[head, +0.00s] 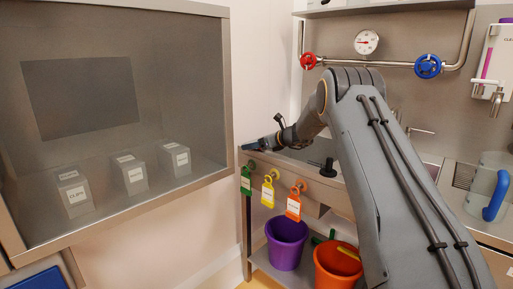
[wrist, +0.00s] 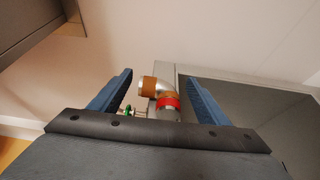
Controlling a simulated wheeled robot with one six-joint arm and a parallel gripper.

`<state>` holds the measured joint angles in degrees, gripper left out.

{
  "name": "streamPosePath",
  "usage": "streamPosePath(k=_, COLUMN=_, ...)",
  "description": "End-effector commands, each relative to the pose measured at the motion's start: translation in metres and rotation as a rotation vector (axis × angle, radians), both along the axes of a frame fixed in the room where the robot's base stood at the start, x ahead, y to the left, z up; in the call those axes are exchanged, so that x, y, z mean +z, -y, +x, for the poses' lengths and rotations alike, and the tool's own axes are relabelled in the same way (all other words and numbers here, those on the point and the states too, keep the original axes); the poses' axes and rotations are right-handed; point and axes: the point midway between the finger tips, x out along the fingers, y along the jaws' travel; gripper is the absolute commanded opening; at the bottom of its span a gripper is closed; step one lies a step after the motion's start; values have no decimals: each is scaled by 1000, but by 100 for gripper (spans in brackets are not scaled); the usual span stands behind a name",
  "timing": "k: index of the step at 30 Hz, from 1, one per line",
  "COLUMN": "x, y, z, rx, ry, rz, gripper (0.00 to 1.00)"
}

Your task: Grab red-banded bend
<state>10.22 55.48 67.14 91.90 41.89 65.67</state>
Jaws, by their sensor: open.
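The red-banded bend (wrist: 163,88) shows in the wrist view as a silver elbow with a red band at its lower end and an orange-brown opening facing left. It appears between my gripper's two blue fingers, beyond the dark palm edge. My gripper (wrist: 158,78) is open, with a finger to each side and no visible contact with the bend. In the head view my gripper (head: 258,144) is at the left end of the steel counter. I cannot make out the bend there.
Green (head: 246,180), yellow (head: 268,191) and orange (head: 294,204) tags hang along the counter's front. A purple bucket (head: 287,243) and an orange bucket (head: 336,265) stand below. A glass-fronted cabinet (head: 120,100) is at left. A pipe with red (head: 308,61) and blue (head: 428,67) valves runs behind my arm.

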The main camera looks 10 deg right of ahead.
Motion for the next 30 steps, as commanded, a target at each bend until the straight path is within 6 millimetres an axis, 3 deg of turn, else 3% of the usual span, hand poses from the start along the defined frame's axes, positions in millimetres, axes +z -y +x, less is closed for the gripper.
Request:
streamPosePath(k=2, x=0, y=0, z=0, rx=0, ry=0, rz=0, gripper=70)
streamPosePath(k=9, x=0, y=0, z=0, rx=0, ry=0, rz=0, gripper=29)
streamPosePath(k=11, x=1, y=0, z=0, rx=0, ry=1, rz=1, gripper=21)
streamPosePath(k=20, x=8, y=1, z=0, rx=0, ry=3, rz=-1, gripper=21)
streamPosePath(k=30, x=68, y=1, z=0, rx=0, ry=4, rz=0, gripper=21)
